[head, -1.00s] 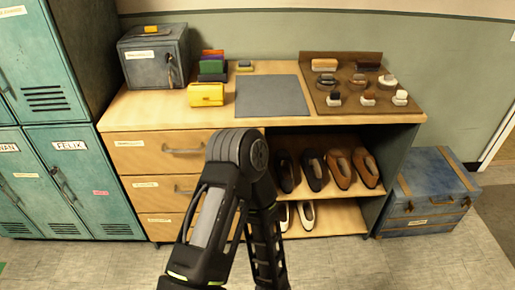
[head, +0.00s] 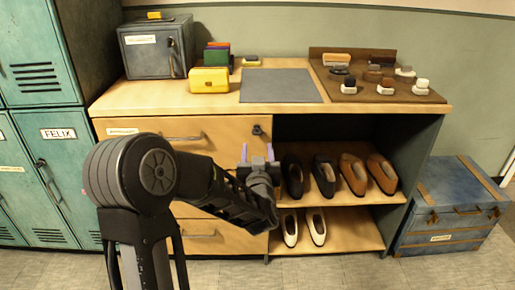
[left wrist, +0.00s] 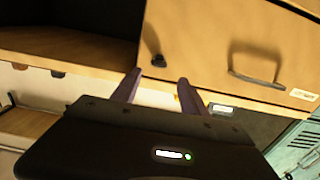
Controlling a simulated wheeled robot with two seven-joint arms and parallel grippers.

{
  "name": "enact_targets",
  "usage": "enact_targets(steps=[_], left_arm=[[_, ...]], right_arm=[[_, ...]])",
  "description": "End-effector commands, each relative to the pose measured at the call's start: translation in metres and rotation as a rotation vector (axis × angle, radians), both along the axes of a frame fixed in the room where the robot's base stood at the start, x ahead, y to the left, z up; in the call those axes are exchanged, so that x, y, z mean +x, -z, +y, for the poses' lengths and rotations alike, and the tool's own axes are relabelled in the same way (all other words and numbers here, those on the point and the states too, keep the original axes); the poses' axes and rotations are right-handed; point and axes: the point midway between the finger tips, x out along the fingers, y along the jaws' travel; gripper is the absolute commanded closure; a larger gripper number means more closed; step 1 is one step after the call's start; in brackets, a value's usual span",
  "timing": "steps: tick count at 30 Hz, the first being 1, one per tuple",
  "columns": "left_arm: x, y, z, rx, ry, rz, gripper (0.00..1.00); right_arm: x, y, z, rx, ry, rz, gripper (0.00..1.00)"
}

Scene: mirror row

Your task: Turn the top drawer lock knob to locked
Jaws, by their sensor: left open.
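The top drawer (head: 215,128) is the wooden front just under the worktop, and it looks closed. Its small dark lock knob (head: 257,130) sits near the drawer's upper right corner. The knob also shows in the left wrist view (left wrist: 158,60), just beyond the fingertips; which way it is turned I cannot tell. My left gripper (head: 257,154) is open and empty, its purple fingers pointing up at the drawer front below the knob. In the left wrist view the fingers (left wrist: 160,77) stand either side of the knob's line, apart from it. My right gripper is not in view.
The drawer handle (head: 185,138) is left of the knob, partly behind my arm. An open shelf with several shoes (head: 323,175) is to the right. A grey box (head: 155,48), a yellow box (head: 209,80) and a brush board (head: 380,75) stand on the worktop (head: 170,100). Teal lockers (head: 60,150) are at left.

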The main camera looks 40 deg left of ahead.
Motion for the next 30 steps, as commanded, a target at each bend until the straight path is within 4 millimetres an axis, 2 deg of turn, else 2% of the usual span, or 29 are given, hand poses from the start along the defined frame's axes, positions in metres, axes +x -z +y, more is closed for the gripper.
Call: enact_targets(steps=[11, 24, 30], left_arm=[[0.005, 0.000, 0.002, -0.003, 0.004, 0.003, 0.48], [0.054, 0.001, 0.039, -0.003, 0.005, 0.004, 0.48], [0.063, 0.001, 0.045, -0.004, 0.006, 0.005, 0.48]], right_arm=[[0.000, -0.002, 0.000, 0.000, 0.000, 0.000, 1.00], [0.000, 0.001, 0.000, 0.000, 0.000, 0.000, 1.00], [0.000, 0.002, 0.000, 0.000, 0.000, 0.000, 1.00]])
